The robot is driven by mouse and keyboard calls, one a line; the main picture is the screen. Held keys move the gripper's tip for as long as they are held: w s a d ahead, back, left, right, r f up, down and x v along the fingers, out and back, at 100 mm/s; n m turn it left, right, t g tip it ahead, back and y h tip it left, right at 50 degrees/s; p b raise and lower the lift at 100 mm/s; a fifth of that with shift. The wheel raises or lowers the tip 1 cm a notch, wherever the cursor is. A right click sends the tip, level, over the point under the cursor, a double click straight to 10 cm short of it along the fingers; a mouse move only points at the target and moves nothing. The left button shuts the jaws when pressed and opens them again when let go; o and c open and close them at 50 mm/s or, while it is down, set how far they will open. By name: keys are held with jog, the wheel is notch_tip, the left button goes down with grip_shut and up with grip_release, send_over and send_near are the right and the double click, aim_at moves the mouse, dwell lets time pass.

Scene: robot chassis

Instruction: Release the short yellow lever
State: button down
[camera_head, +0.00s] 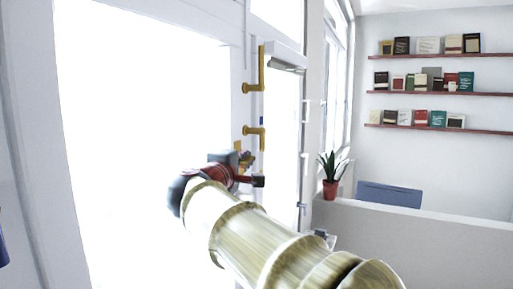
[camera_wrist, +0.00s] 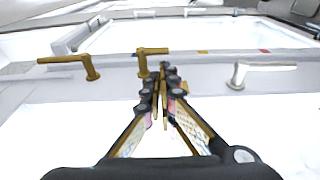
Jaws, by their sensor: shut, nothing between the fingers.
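Several yellow levers sit on the white window frame. In the head view, an upper lever (camera_head: 262,68) points up and another lever (camera_head: 256,131) below it has its arm turned down. In the wrist view, a longer yellow lever (camera_wrist: 66,61) lies at the left and a shorter yellow lever (camera_wrist: 151,51) lies just right of it, its arm pointing right. My gripper (camera_wrist: 163,70) is shut and empty, its fingertips beside the short lever's stem. I cannot tell whether they touch. In the head view, my gripper (camera_head: 246,160) is small and partly hidden by my arm.
A white handle (camera_wrist: 262,68) is on the same frame, right of my fingers. In the head view, a potted plant (camera_head: 331,188) stands on a low white wall (camera_head: 420,235). Shelves of books (camera_head: 440,93) hang on the far wall. A blue panel (camera_head: 390,194) shows behind the low wall.

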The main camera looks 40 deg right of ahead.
aim_at(261, 146)
jog(key=shift+d, duration=0.1)
dwell(0.3)
jog(key=p+x, duration=0.1)
jog(key=x, duration=1.2)
jog(key=shift+w+d+p, duration=0.2)
jog(key=shift+d+p, duration=0.1)
jog(key=shift+w+f+b, duration=0.1)
jog(key=shift+f+b, duration=0.2)
jog(key=shift+b, duration=0.8)
jog(key=shift+d+r, duration=0.1)
jog(key=shift+b, duration=0.4)
